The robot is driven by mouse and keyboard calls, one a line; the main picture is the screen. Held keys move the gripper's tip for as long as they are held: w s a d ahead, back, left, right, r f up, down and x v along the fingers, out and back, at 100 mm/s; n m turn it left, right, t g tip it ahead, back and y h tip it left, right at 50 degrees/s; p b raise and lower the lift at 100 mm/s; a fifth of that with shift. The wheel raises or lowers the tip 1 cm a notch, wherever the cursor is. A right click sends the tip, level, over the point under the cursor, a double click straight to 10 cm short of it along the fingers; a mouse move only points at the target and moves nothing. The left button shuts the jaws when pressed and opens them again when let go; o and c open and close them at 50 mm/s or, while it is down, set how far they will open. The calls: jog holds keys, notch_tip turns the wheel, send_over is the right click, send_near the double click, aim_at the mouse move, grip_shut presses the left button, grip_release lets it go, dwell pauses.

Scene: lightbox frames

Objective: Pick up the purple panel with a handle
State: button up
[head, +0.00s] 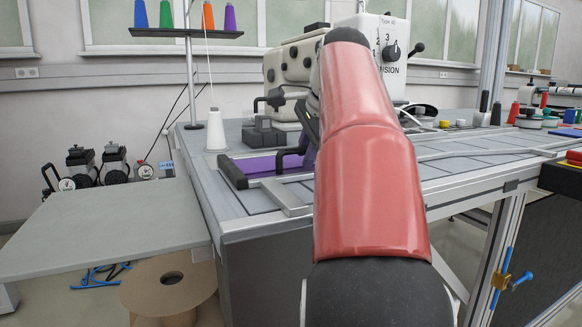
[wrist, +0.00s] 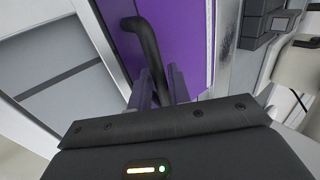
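The purple panel (head: 262,165) lies on the grey worktop, partly covered by my red arm. The wrist view shows the purple panel (wrist: 182,40) close up, with a curved black handle (wrist: 147,42) running down between my fingers. My gripper (wrist: 161,88) has its two fingers close together, one on each side of this handle, and looks shut on it. In the head view my arm hides most of the gripper.
A white thread cone (head: 216,132) stands behind the panel's left end. A sewing machine (head: 295,65) stands behind the panel. A metal strip (head: 286,197) lies in front of it. A lower grey table (head: 110,225) is at the left, clear on top.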

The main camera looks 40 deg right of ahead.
grip_shut()
jog(key=shift+r, duration=0.1)
